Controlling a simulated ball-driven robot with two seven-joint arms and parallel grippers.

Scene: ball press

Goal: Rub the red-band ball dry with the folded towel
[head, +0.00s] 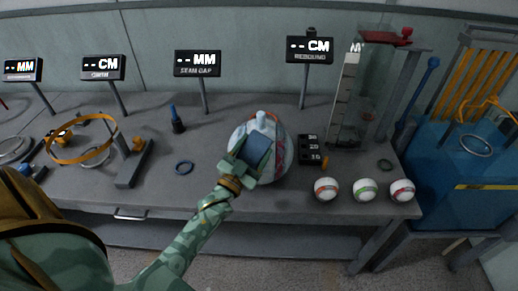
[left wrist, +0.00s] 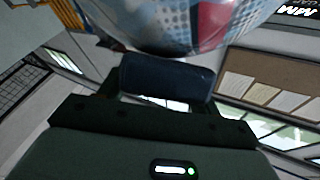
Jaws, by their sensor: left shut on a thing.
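My left gripper (head: 252,158) is shut on the dark blue folded towel (head: 258,147). The towel also shows between the fingers in the left wrist view (left wrist: 168,77). A large pale ball (head: 281,140) with patterned panels sits on the bench, behind the towel. In the left wrist view the ball (left wrist: 180,25) shows blue dots and a red panel, close to the towel; I cannot tell if they touch. My gripper hides part of the ball's front. My right gripper is not in view.
Three small white banded balls stand at the front right: an orange-red one (head: 326,188), a green one (head: 364,189) and a red one (head: 402,190). A dark numbered block (head: 309,150) is close right of the large ball.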

